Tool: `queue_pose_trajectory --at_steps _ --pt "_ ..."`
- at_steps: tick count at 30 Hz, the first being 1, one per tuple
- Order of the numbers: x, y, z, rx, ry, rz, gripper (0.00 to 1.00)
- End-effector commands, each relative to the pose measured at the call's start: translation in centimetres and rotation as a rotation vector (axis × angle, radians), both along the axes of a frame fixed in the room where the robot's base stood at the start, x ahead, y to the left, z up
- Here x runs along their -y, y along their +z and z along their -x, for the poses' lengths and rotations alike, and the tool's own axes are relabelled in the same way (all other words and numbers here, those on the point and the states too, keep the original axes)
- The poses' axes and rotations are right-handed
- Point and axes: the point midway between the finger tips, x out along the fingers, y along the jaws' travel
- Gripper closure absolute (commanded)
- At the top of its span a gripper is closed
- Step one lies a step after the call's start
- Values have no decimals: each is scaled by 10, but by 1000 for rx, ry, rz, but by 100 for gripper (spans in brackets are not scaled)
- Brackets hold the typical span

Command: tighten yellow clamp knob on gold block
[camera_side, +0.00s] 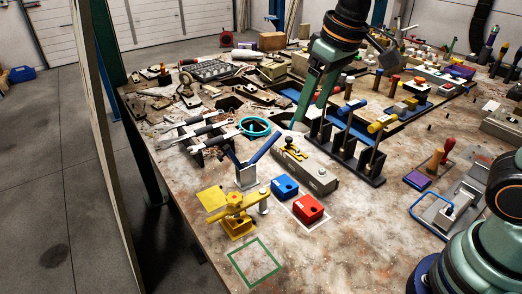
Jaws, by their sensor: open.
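A yellow clamp (235,201) with a bar across its top sits on a gold block (239,229) at the front left of the bench. The clamp's knob is too small to tell apart clearly. My gripper (306,120) hangs from the arm at upper centre, behind and to the right of the clamp and well apart from it. It points down beside a grey box with a small yellow fitting (295,152). Its jaws are open and I see nothing held between them.
A blue block (284,187) and a red block (308,208) stand right of the clamp. A blue-handled fixture (246,176) is just behind it. A rack of upright tools (347,150) stands near my gripper. A green square outline (254,263) in front is empty.

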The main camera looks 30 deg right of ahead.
Motion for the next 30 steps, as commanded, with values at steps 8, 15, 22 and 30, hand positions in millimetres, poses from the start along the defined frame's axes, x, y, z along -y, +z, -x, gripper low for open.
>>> queue_pose_trajectory --at_steps 8,15,22,30 --pt "-80 -26 -38 -149 135 43 30" --pt "-136 -55 -50 -235 217 83 30" --pt "-151 -68 -51 -260 238 96 30" --pt "-150 -106 -51 -264 238 97 30"
